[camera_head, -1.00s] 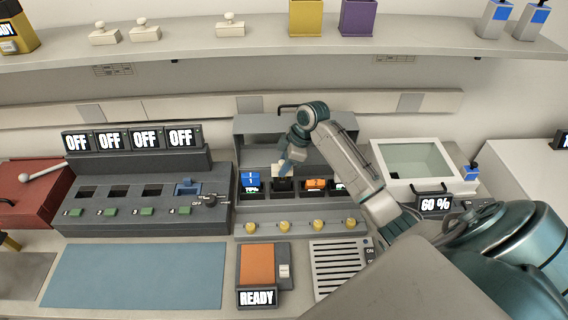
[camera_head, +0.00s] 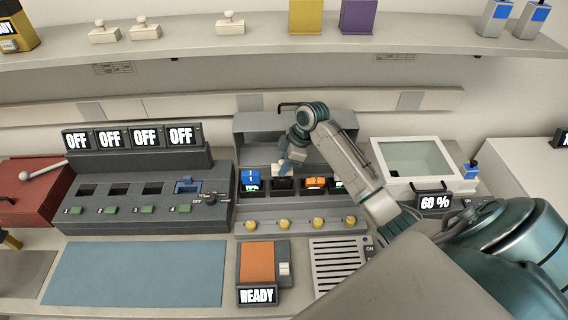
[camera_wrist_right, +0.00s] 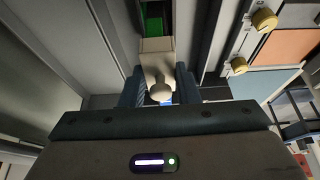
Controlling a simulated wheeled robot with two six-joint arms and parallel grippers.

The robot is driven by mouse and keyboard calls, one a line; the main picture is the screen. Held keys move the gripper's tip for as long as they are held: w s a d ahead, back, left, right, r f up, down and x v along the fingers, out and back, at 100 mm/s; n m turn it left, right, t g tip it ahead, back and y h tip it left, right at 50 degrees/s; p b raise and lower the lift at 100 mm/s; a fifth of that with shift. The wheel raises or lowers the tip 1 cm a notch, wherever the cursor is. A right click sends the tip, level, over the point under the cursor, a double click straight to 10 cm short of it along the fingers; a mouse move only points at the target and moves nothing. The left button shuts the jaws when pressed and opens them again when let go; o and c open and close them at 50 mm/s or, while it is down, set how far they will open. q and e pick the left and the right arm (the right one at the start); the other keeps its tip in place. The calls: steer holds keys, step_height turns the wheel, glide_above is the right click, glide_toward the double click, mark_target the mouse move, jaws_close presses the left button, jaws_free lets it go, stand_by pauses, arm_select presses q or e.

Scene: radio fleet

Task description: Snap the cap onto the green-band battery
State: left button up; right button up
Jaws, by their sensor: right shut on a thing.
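My right gripper (camera_head: 284,168) is shut on a pale cap with a round knob (camera_wrist_right: 159,75), seen between its blue fingers in the wrist view. In the head view the cap (camera_head: 278,168) is over the second bay of the grey charging rack (camera_head: 300,228). A green piece (camera_wrist_right: 153,20) lies just beyond the cap in the wrist view; I cannot tell whether they touch. My left gripper is not in view.
A blue battery (camera_head: 250,179) and an orange one (camera_head: 316,182) sit in the rack. Yellow knobs (camera_head: 284,224) line its front. Pale caps (camera_head: 145,31) stand on the shelf. The blue mat (camera_head: 135,273) is clear. A white box (camera_head: 412,160) stands right.

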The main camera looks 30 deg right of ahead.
steer(key=shift+f, duration=0.65)
stand_by(0.9)
steer(key=o, duration=1.5)
steer(key=shift+r+p, duration=0.15)
steer(key=shift+p, duration=0.2)
steer(key=shift+r+p, duration=3.3)
steer(key=shift+r, duration=0.1)
